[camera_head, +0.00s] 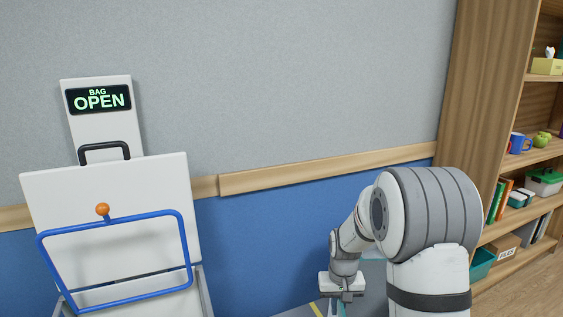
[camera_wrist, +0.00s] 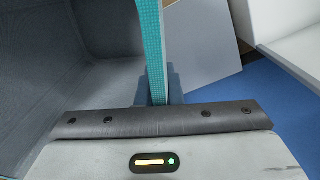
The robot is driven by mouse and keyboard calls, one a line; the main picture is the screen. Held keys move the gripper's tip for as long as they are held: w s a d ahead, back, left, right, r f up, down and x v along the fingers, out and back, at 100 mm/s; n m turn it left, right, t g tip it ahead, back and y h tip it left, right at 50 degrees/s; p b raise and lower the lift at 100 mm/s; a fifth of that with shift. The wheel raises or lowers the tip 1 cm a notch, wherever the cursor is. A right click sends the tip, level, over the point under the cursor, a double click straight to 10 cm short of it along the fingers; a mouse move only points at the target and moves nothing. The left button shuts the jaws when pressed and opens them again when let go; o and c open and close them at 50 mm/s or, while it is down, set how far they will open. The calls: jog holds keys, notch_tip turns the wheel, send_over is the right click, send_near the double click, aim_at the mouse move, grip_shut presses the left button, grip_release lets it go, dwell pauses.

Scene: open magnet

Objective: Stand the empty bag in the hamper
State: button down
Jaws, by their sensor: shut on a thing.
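My gripper (camera_head: 342,297) is low at the bottom of the head view, right of centre. In the wrist view my gripper (camera_wrist: 158,92) is shut on the teal rim of what appears to be the empty bag (camera_wrist: 153,40). The bag's grey inside opens to the left and looks empty; its base and outer side are mostly out of view. The hamper (camera_head: 110,195) stands at the left of the head view, with a white raised panel and a blue hoop frame (camera_head: 113,216) with an orange knob. Its lower part is cut off. My gripper is well right of it.
A sign reading BAG OPEN (camera_head: 98,98) stands above the hamper. A wooden shelf (camera_head: 490,110) with several items is at the right. The wall between hamper and arm is clear. A grey panel (camera_wrist: 200,50) and white edge (camera_wrist: 285,25) lie right of the rim in the wrist view.

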jog(key=r+p, duration=0.2)
jog(key=p, duration=0.3)
jog(key=s+r+p, duration=0.1)
jog(key=r+p, duration=0.2)
jog(key=p, duration=0.2)
jog(key=r+p, duration=0.3)
jog(key=p, duration=0.1)
jog(key=shift+s+p, duration=0.3)
jog(key=shift+p, duration=0.1)
jog(key=r+p, duration=0.1)
jog(key=p, duration=0.1)
jog(key=shift+s+p, duration=0.3)
jog(key=shift+p, duration=0.1)
jog(key=shift+f, duration=0.1)
